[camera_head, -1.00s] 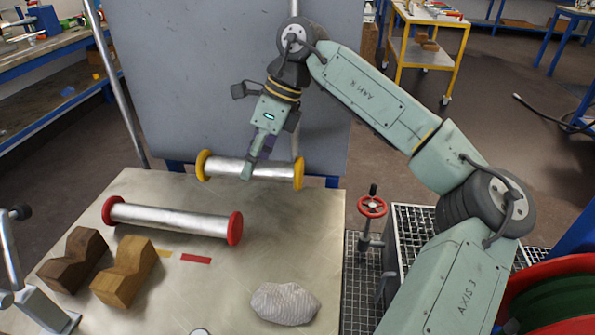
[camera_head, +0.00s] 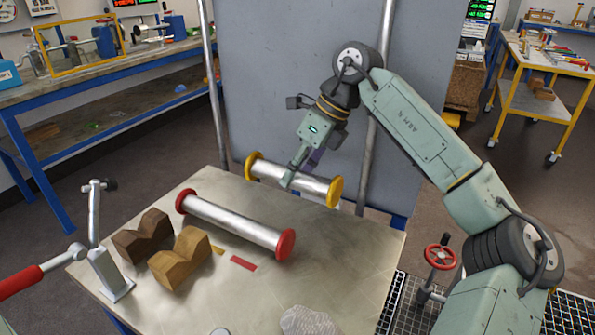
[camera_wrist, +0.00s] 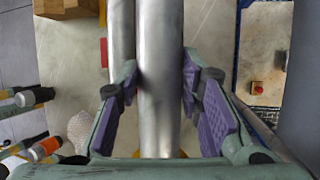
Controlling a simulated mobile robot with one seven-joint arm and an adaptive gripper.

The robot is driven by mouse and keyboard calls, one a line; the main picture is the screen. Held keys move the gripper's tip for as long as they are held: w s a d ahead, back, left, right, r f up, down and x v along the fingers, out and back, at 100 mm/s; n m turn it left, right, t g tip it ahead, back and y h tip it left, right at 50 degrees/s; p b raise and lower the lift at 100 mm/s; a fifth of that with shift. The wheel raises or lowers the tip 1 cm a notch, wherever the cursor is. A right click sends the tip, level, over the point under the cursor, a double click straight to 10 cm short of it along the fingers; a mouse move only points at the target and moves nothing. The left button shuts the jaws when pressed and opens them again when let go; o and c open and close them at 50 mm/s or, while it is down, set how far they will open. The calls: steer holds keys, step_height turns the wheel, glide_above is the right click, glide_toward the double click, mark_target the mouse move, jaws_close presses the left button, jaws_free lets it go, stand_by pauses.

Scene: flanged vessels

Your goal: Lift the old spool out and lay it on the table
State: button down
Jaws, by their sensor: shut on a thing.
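My gripper (camera_head: 298,176) is shut around the silver tube of a spool with yellow end flanges (camera_head: 322,186). In the wrist view, the purple-padded fingers (camera_wrist: 160,85) sit either side of this tube (camera_wrist: 160,50). The held spool is roughly level, at the far edge of the table (camera_head: 340,262); its height above the table is hard to tell. A second spool with red end flanges (camera_head: 235,223) lies on the table, nearer and to the left. Its tube also shows in the wrist view (camera_wrist: 121,35). No label tells which spool is old.
A dark V-block (camera_head: 142,235) and a lighter wooden V-block (camera_head: 180,258) stand left. A red mark (camera_head: 243,263) lies beside them. A red handwheel (camera_head: 440,257) stands right. A grey panel (camera_head: 290,90) rises behind.

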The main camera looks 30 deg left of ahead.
steer(key=shift+r, duration=0.1)
steer(key=shift+f+b, duration=2.65)
steer(key=shift+f, duration=1.5)
steer(key=shift+f, duration=0.35)
steer(key=c, duration=1)
jaws_free()
steer(key=shift+c, duration=0.2)
steer(key=shift+f, duration=0.1)
steer(key=shift+d, duration=0.1)
steer(key=v, duration=1.2)
